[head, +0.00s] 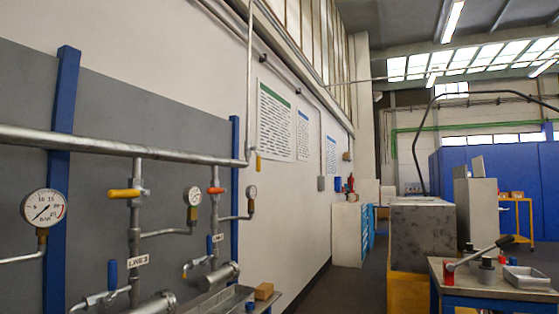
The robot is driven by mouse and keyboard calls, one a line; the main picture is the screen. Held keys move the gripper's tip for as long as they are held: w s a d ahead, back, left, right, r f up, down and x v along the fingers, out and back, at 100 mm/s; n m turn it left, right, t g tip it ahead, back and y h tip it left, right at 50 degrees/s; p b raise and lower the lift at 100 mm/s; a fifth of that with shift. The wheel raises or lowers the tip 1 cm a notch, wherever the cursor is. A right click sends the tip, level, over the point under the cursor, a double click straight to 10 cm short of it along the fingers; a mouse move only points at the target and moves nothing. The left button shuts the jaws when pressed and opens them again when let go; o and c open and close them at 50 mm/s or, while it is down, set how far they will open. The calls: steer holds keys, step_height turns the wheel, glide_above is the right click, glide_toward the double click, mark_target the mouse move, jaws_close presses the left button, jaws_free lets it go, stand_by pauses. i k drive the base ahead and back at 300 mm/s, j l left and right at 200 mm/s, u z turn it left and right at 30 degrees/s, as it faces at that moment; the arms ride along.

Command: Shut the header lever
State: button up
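A thick grey header pipe (100,142) runs along the panel on the left, ending at a vertical pipe. A small yellow lever (258,163) hangs down beside that junction; it looks like the header lever, but I cannot read a label there. Below the header, an orange-yellow lever (124,193) lies crosswise on the drop marked LINE 2, and an orange lever (215,190) lies crosswise on the farther drop. Blue levers (112,273) and (210,245) stand upright lower down. My gripper is not in view.
Pressure gauges (43,207) hang on the piping. A metal tray (225,302) with a small wooden block (264,291) lies below. A workbench (500,289) with a long-handled tool stands at right, near a grey block (422,235). Floor shows between panel and bench.

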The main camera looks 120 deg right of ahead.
mark_target(258, 159)
steer(key=l+z, duration=0.2)
steer(key=z, duration=0.2)
steer(key=i+l+z, duration=0.15)
steer(key=z, duration=0.25)
steer(key=j+z, duration=0.6)
steer(key=k+z, duration=0.15)
steer(key=z, duration=0.2)
steer(key=k+z, duration=0.1)
steer(key=z, duration=0.2)
steer(key=l+z, duration=0.15)
steer(key=z, duration=0.35)
steer(key=l+z, duration=0.1)
steer(key=z, duration=0.35)
steer(key=i+l+z, duration=0.1)
steer(key=z, duration=0.4)
